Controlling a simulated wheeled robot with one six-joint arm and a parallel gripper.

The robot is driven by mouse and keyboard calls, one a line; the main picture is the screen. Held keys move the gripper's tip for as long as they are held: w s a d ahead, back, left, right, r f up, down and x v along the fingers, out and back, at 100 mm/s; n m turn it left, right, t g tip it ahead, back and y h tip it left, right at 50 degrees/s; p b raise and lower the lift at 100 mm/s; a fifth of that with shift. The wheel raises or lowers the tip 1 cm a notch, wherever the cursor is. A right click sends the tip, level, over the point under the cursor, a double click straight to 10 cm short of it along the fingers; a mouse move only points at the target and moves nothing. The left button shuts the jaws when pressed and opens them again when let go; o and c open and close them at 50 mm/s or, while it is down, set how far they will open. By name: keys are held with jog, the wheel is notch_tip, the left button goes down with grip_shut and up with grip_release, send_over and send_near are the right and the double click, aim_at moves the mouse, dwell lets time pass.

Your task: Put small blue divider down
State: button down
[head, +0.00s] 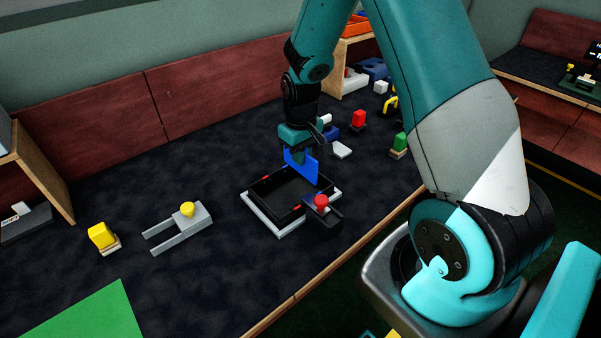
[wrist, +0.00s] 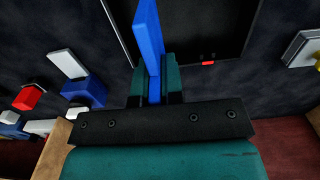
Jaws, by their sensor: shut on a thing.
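My gripper (head: 300,155) is shut on the small blue divider (head: 304,166), a thin flat blue plate. In the head view the divider stands roughly upright at the back right part of a black tray (head: 262,193) with a light base. I cannot tell whether its lower edge touches the tray. In the wrist view the divider (wrist: 149,38) sticks out from between the teal fingers (wrist: 157,84), and the tray's dark rim lies beyond it.
A black block with a red knob (head: 321,202) sits at the tray's front right. A grey fork-shaped piece with a yellow knob (head: 187,210) and a yellow block (head: 102,236) lie to the left. Several coloured pieces, including a red one (head: 358,118), stand behind right.

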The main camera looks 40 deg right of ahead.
aim_at(303, 175)
notch_tip(303, 175, down, 2)
jog(key=shift+f, duration=0.1)
jog(key=shift+s+f, duration=0.25)
jog(key=shift+f, duration=0.65)
jog(key=shift+s+f, duration=0.2)
jog(key=shift+f, duration=0.65)
jog(key=c, duration=1.2)
grip_release()
jog(key=shift+w+f, duration=0.15)
jog(key=shift+w, duration=0.1)
jog(key=shift+c, duration=0.2)
notch_tip(303, 175, up, 12)
jog(key=shift+w+r, duration=0.1)
jog(key=shift+w, duration=0.05)
